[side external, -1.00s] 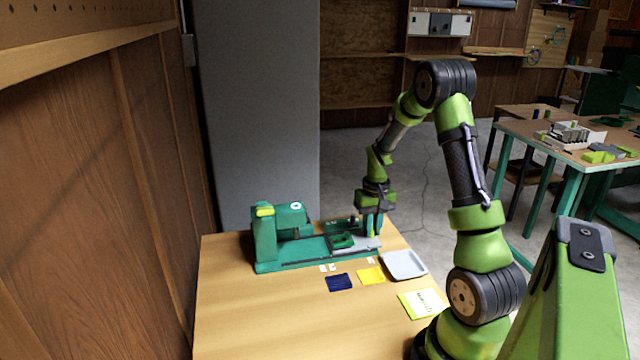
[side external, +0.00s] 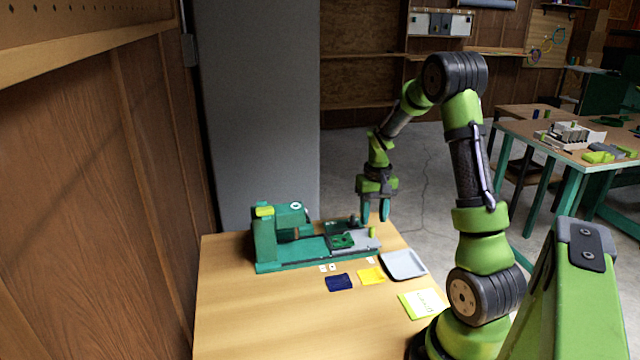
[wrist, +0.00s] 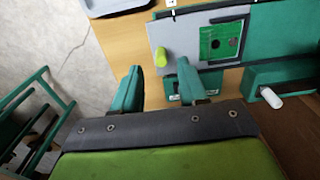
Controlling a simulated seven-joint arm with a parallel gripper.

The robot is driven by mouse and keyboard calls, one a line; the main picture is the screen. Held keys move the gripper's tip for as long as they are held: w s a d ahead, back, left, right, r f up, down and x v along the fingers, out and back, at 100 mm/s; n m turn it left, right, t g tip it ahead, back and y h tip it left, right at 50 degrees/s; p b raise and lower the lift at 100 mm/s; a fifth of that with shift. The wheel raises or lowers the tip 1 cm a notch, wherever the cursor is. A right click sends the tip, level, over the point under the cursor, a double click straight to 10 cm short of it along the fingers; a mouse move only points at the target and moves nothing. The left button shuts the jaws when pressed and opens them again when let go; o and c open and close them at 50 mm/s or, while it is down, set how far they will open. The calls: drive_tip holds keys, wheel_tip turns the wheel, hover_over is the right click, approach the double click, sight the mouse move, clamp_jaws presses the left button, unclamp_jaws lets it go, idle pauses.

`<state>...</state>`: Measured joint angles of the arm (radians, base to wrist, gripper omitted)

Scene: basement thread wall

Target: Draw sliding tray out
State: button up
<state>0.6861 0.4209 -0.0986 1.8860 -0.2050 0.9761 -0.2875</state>
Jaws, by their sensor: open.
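The sliding tray (side external: 363,241) is a grey plate at the right end of the green machine (side external: 300,250). A green block (side external: 341,241) sits on it; in the wrist view this block (wrist: 220,41) has dark holes. A yellow-green knob (side external: 372,232) stands up near the tray's outer end. My gripper (side external: 375,214) is open and empty, pointing down above the knob end, apart from it. In the wrist view my gripper's fingers (wrist: 158,80) are spread, with the knob (wrist: 161,58) beyond them, between their directions. How far the tray is out is hard to tell.
The table's front left is clear. A wooden wall (side external: 100,190) stands at left.

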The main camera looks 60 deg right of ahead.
drive_tip(key=shift+r, duration=1.05)
drive_tip(key=shift+r, duration=1.95)
drive_tip(key=shift+s+a+f+m, duration=0.15)
drive_tip(key=shift+a+f+m, duration=0.15)
drive_tip(key=shift+a+f, duration=0.1)
drive_tip(key=s+a+r+n+t, duration=0.1)
drive_tip(key=a+r, duration=0.3)
drive_tip(key=a, duration=0.6)
drive_tip(key=s+a+r+n+t+y, duration=0.1)
drive_tip(key=a+r+t, duration=0.3)
drive_tip(key=a, duration=0.6)
drive_tip(key=s+a+r+n+t+y, duration=0.1)
drive_tip(key=s+a+r+n+t, duration=0.1)
drive_tip(key=a, duration=0.8)
wheel_tip(320, 180, up, 2)
drive_tip(key=shift+s+a+r+n, duration=0.15)
drive_tip(key=shift+s+n, duration=0.35)
drive_tip(key=shift+n, duration=0.3)
